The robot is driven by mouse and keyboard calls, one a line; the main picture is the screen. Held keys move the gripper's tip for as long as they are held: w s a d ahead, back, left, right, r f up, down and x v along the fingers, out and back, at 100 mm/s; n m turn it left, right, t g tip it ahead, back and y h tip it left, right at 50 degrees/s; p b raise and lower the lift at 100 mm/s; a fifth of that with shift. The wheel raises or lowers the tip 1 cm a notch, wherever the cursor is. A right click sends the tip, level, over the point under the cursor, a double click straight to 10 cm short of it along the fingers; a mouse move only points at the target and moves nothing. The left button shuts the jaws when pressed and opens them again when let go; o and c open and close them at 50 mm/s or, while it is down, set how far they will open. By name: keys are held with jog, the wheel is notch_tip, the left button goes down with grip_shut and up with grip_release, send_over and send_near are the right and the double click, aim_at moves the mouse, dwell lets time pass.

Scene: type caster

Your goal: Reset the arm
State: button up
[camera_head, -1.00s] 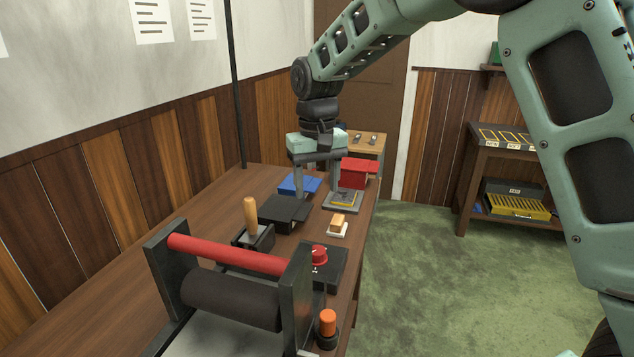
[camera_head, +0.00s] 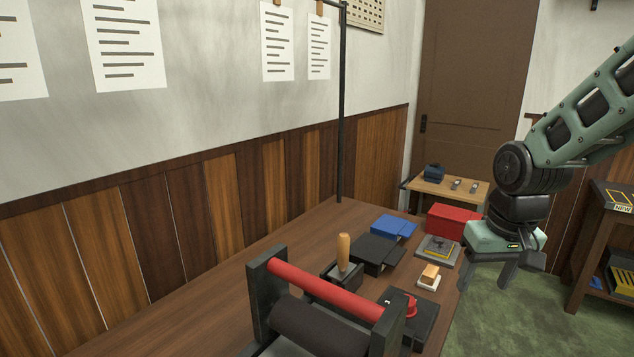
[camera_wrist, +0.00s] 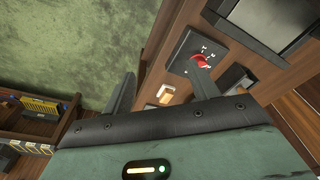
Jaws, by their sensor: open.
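My gripper (camera_head: 499,287) is open and empty in the head view. It hangs fingers down at the right edge of the workbench (camera_head: 225,290), beside the red box and the small yellow-topped plate. In the wrist view, its two fingers (camera_wrist: 163,92) stand well apart with nothing between them held. Beyond them show the bench edge, a red knob (camera_wrist: 200,62) on a dark plate and a small wood-topped block (camera_wrist: 166,92). My arm comes in from the right of the head view.
On the bench are a press with a red bar (camera_head: 325,290), a wooden-handled tool (camera_head: 343,252), a black box (camera_head: 375,250), a blue box (camera_head: 393,227) and a red box (camera_head: 453,218). A shelf (camera_head: 605,225) stands at right. Green floor (camera_head: 500,330) lies open between.

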jog(key=s+d+f+t, duration=0.1)
jog(key=s+d, duration=0.1)
jog(key=s, duration=0.3)
jog(key=s+d+f, duration=0.2)
jog(key=s, duration=0.2)
jog(key=s+a+r+n+g, duration=0.1)
jog(key=s+a+n, duration=0.2)
jog(key=s+a, duration=0.3)
jog(key=s+a+r+n+g, duration=0.1)
jog(key=s+a+n, duration=0.3)
jog(key=a, duration=0.9)
jog(key=s, duration=0.3)
jog(key=shift+s+r+g, duration=0.25)
jog(key=shift+g, duration=0.05)
